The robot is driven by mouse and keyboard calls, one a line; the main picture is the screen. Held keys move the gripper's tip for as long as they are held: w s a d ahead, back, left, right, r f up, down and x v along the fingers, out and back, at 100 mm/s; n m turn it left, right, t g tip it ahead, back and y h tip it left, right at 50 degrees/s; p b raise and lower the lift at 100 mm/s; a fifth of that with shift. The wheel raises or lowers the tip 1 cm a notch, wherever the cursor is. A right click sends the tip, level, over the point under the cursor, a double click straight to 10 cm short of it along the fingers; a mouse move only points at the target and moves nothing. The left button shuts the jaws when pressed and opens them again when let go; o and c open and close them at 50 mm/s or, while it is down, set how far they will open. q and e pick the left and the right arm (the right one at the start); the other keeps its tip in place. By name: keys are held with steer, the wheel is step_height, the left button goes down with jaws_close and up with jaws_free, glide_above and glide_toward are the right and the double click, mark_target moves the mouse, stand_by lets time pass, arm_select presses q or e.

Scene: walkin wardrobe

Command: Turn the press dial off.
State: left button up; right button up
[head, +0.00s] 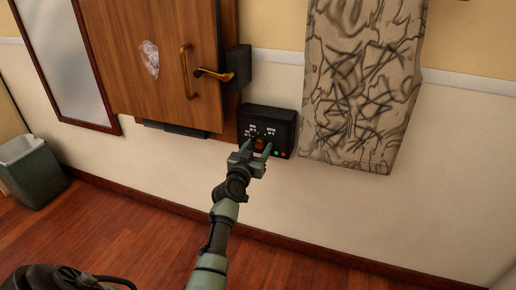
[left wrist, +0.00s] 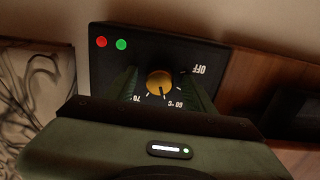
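The press dial is a round brass knob (left wrist: 160,83) on a black control box (head: 284,118) on the wall; it also shows in the head view (head: 260,140). In the left wrist view its dark pointer mark seems to point down, between the 70 and 60 °C labels. The OFF label (left wrist: 199,70) is to the knob's right there. My left gripper (head: 256,148) is at the box front, its green fingers on both sides of the knob, with a visible gap to it in the left wrist view (left wrist: 162,90). My right gripper is not in view.
A red light (left wrist: 101,42) and a green light (left wrist: 121,44) are on the box. A wooden press door (head: 150,60) with brass handles is above left. A patterned cloth-like panel (head: 362,80) hangs close on the right. A bin (head: 35,178) stands far left.

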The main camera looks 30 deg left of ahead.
arm_select(q)
jaws_close()
